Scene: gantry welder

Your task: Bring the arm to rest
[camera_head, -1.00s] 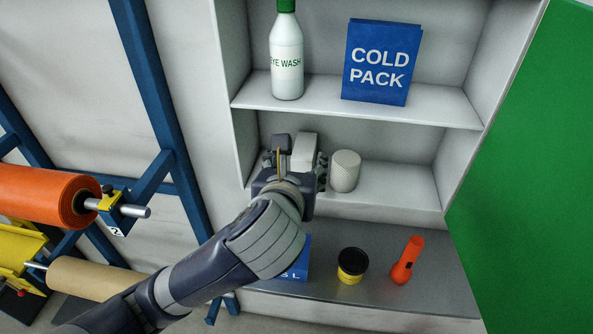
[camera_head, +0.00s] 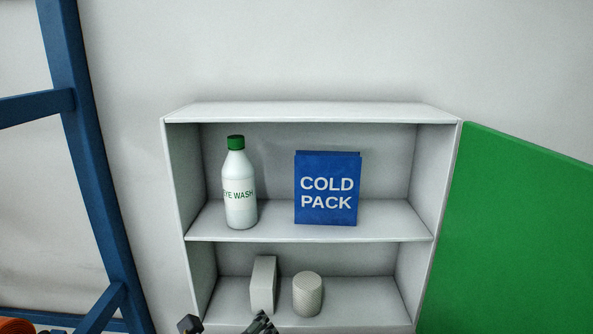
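My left gripper (camera_head: 226,325) only just shows at the bottom edge of the head view. Its two dark fingertips stand well apart, with nothing seen between them. The rest of that gripper and its arm are below the picture. A white box (camera_head: 263,284) stands upright on the lower shelf, behind and above the gripper's right fingertip. A whitish textured roll (camera_head: 307,294) stands to the right of the box. My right gripper is not in view.
The open white cabinet (camera_head: 312,113) holds an eye wash bottle (camera_head: 239,190) and a blue cold pack box (camera_head: 328,188) on its upper shelf. A green door (camera_head: 510,235) is on the right, a blue frame (camera_head: 85,150) on the left. An orange roll (camera_head: 15,325) shows bottom left.

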